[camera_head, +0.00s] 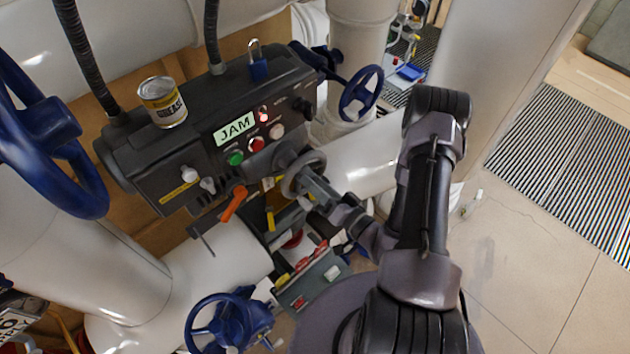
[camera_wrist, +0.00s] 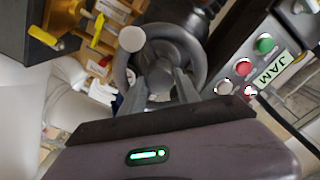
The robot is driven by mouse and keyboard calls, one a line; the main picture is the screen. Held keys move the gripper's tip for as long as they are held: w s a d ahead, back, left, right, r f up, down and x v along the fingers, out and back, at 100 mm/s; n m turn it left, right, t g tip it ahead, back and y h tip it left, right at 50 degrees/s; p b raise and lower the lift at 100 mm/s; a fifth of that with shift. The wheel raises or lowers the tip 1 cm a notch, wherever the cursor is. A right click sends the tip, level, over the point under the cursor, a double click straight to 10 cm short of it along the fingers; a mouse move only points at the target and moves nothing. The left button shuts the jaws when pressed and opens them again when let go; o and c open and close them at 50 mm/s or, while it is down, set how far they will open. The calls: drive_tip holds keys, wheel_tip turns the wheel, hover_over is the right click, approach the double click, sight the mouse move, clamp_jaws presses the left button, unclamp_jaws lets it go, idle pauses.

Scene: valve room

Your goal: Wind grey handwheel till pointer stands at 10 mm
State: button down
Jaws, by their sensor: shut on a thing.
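The grey handwheel (camera_head: 303,174) sits on the front of a dark actuator box, right of centre. In the wrist view the handwheel (camera_wrist: 203,62) fills the upper middle, with a pale round knob (camera_wrist: 131,39) on its rim. My gripper (camera_head: 318,190) reaches it from the lower right. In the wrist view my gripper (camera_wrist: 160,92) has its two fingers at the wheel's hub, shut on the handwheel. A lit display (camera_head: 235,128) on the box reads "JAM", and it also shows in the wrist view (camera_wrist: 271,70). I cannot make out the pointer or its scale.
Green, red and white buttons (camera_head: 256,144) and a red lamp sit near the display. An orange lever (camera_head: 234,203) hangs below the box. A grease can (camera_head: 162,101) and a blue padlock (camera_head: 258,69) are on top. Blue valve wheels (camera_head: 361,92) and white pipes surround it. Floor at right is open.

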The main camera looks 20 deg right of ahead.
idle(0.4)
drive_tip(key=c, duration=0.9)
unclamp_jaws()
